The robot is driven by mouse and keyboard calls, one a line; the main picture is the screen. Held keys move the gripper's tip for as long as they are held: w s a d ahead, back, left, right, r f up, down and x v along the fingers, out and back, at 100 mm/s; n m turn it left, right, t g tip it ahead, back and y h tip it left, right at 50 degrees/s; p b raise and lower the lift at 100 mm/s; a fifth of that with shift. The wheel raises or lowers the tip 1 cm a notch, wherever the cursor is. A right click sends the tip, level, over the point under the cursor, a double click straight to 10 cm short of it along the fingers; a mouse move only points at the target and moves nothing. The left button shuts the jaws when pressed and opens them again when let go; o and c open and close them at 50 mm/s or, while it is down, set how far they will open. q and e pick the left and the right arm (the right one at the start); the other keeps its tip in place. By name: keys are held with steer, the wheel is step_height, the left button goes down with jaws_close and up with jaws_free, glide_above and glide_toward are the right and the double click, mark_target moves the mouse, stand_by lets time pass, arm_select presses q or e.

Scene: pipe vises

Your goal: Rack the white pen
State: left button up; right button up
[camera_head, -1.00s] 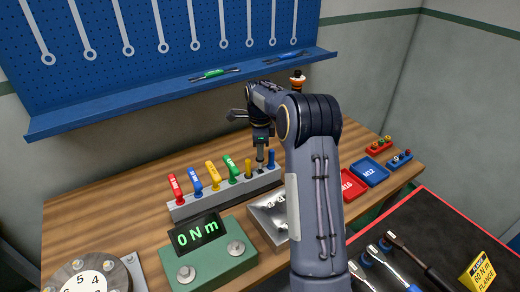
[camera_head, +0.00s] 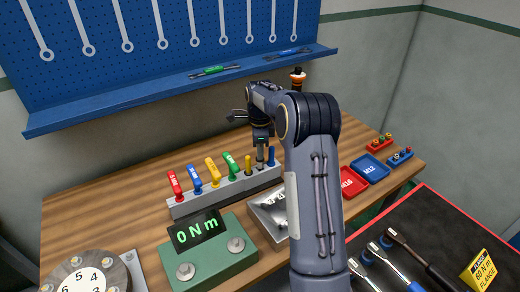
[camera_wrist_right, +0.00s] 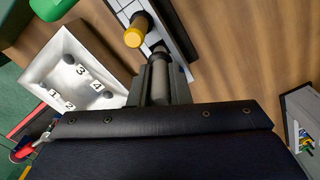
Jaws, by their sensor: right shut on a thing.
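My right gripper (camera_head: 261,148) points down over the right part of the grey rack (camera_head: 182,211), between a yellow pen (camera_head: 248,165) and a blue pen (camera_head: 271,157). In the right wrist view the gripper (camera_wrist_right: 160,88) is shut on a cylindrical pen (camera_wrist_right: 159,76) that looks grey in the shade; its white colour cannot be confirmed. The held pen stands roughly upright, its lower end at the rack beside the yellow pen (camera_wrist_right: 136,30). I cannot tell how deep it sits in a hole. My left gripper is not in view.
Red, blue, yellow and green handled tools stand in the rack's left part. A metal tray (camera_head: 266,220) with numbered marks and a green torque meter (camera_head: 208,262) lie in front. Red (camera_head: 351,184) and blue (camera_head: 371,169) trays are at right. Bare wood lies behind the rack.

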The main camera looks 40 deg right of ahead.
steer(key=shift+f+b, duration=1.2)
steer(key=shift+f, duration=0.95)
stand_by(0.9)
steer(key=shift+f, duration=0.2)
stand_by(1.3)
steer(key=o, duration=0.8)
steer(key=shift+o, duration=0.4)
steer(key=shift+r, duration=0.1)
steer(key=shift+r, duration=0.1)
step_height(320, 180, up, 8)
steer(key=shift+f, duration=0.2)
